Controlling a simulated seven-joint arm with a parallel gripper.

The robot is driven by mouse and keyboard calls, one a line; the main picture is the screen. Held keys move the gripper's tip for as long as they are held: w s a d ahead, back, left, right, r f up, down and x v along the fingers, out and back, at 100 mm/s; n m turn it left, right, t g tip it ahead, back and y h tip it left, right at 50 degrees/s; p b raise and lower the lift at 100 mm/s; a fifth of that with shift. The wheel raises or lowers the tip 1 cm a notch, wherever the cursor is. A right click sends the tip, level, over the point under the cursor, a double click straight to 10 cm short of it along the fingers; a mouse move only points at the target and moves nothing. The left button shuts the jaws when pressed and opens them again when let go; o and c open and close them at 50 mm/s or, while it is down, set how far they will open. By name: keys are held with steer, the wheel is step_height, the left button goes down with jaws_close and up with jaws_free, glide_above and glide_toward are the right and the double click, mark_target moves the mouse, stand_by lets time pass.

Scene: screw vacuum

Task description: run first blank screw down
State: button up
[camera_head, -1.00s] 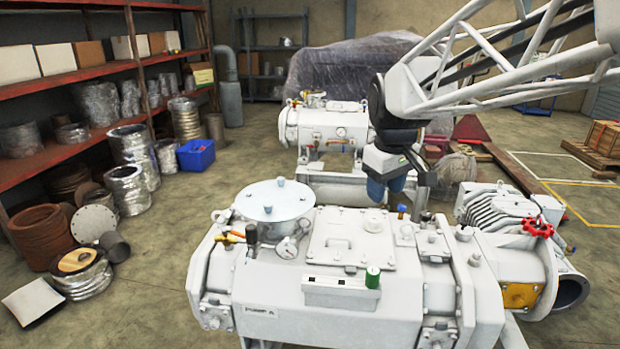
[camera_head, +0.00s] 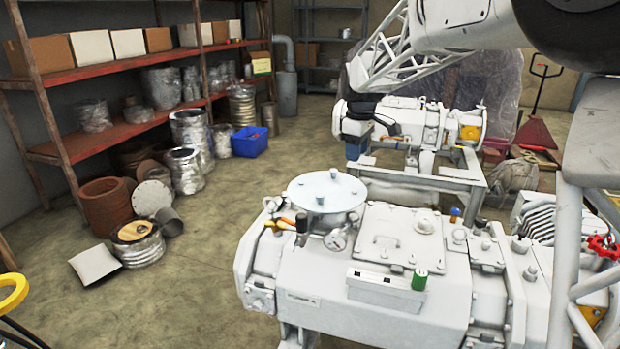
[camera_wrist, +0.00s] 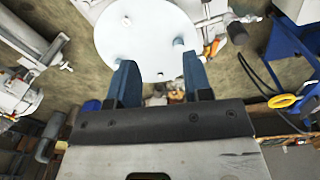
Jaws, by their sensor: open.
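The round white blank lid (camera_head: 318,188) lies on top of the white pump, at its left end. Small pale screws stand upright on it, one near the front (camera_head: 320,200), others near the back (camera_head: 333,173) and right edge (camera_head: 362,173). In the wrist view the lid (camera_wrist: 145,42) fills the top middle, with one screw (camera_wrist: 178,44) near the right finger. My gripper (camera_wrist: 158,62) has its two blue fingers apart, with nothing between them. In the head view, its blue part (camera_head: 355,150) shows above and behind the lid's right side, apart from it.
The pump's top (camera_head: 398,235) carries a gauge (camera_head: 337,240), yellow-handled valves (camera_head: 280,225) and a green-capped part (camera_head: 419,279). A second white pump (camera_head: 425,125) stands behind. Shelves line the left wall. A yellow ring (camera_head: 12,292) shows at the lower left.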

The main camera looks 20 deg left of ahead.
mark_target(301, 182)
steer(key=w+a+f+n, duration=0.1)
steer(key=w+a+f, duration=0.2)
steer(key=a, duration=0.3)
steer(key=w+a+f+n, duration=0.2)
steer(key=w+a, duration=0.1)
steer(key=a, duration=0.3)
steer(key=w+a+f+n, duration=0.2)
steer(key=w+a+f, duration=0.1)
steer(key=a, duration=0.4)
steer(key=shift+a+f+g, duration=0.1)
steer(key=shift+f+g, duration=0.25)
steer(key=shift+g, duration=0.05)
steer(key=shift+f, duration=0.15)
steer(key=shift+f, duration=3.75)
steer(key=shift+c, duration=0.3)
jaws_close()
